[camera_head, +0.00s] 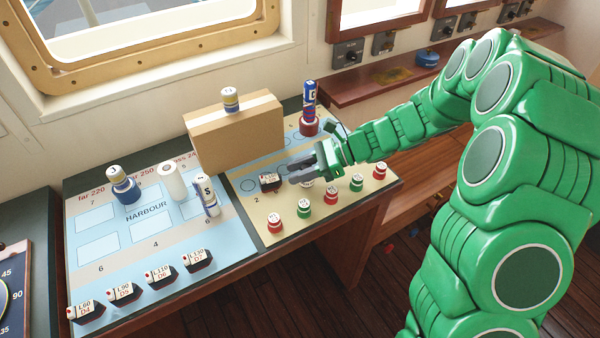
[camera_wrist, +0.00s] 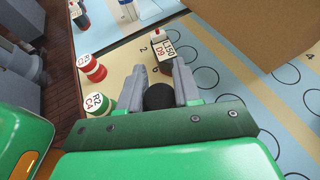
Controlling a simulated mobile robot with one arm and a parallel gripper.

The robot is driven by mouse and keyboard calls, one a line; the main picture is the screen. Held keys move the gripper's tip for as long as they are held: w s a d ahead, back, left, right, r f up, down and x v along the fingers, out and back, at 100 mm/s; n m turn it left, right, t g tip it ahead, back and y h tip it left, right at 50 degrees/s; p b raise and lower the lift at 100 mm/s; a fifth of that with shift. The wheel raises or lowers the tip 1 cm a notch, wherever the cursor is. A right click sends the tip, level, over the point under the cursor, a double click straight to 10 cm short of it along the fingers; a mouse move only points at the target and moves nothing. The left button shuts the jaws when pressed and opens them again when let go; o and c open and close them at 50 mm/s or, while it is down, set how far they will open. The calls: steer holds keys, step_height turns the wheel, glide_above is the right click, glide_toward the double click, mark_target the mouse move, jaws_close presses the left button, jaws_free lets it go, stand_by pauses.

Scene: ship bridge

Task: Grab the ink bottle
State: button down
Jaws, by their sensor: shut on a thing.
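My gripper (camera_head: 303,172) is low over the right-hand chart on the table. In the wrist view its two grey fingers (camera_wrist: 161,82) are closed on a black, round-topped thing (camera_wrist: 160,97). The fingers and palm hide most of it, and no label on it shows, so I cannot tell for sure that it is the ink bottle. A blue bottle with a pale cap (camera_head: 125,187) stands on the left-hand chart, well apart from my gripper.
A dark block marked L150 D9 (camera_head: 269,182) is just beyond the fingertips. Several red and green tokens (camera_head: 303,210) stand close in front. A cardboard box (camera_head: 240,137) with a small jar (camera_head: 231,100) on top is behind. A blue can (camera_head: 309,98) stands on a red base (camera_head: 309,127).

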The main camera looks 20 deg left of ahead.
step_height(320, 180, up, 3)
steer(key=shift+f, duration=0.2)
steer(key=s+d+r, duration=0.7)
steer(key=s+r, duration=0.2)
steer(key=s, duration=0.3)
steer(key=shift+r, duration=0.25)
